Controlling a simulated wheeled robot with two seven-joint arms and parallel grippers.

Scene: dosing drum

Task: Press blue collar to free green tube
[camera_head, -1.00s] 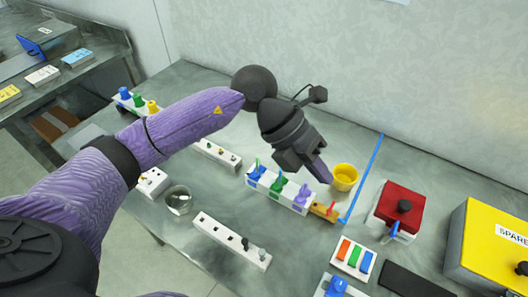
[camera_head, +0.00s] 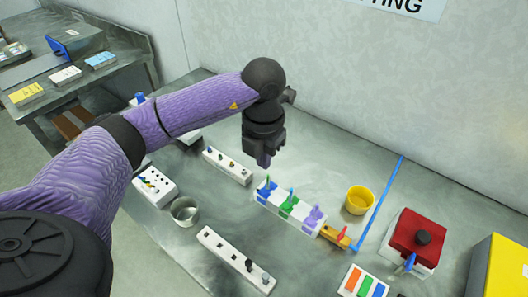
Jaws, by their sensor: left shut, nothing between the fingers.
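A white block (camera_head: 272,208) on the bench holds a row of three coloured collars. The blue collar (camera_head: 265,193) is at its left end, with a thin tube, apparently the green tube (camera_head: 267,181), standing up from it. The green collar (camera_head: 287,209) is in the middle and the purple collar (camera_head: 312,219) at the right. My left gripper (camera_head: 264,163) is shut and empty, pointing down. In the picture it is just above the blue collar, apparently apart from it. My right gripper is out of view.
A yellow cup (camera_head: 359,200) stands behind the block, beside a blue strip (camera_head: 380,200).

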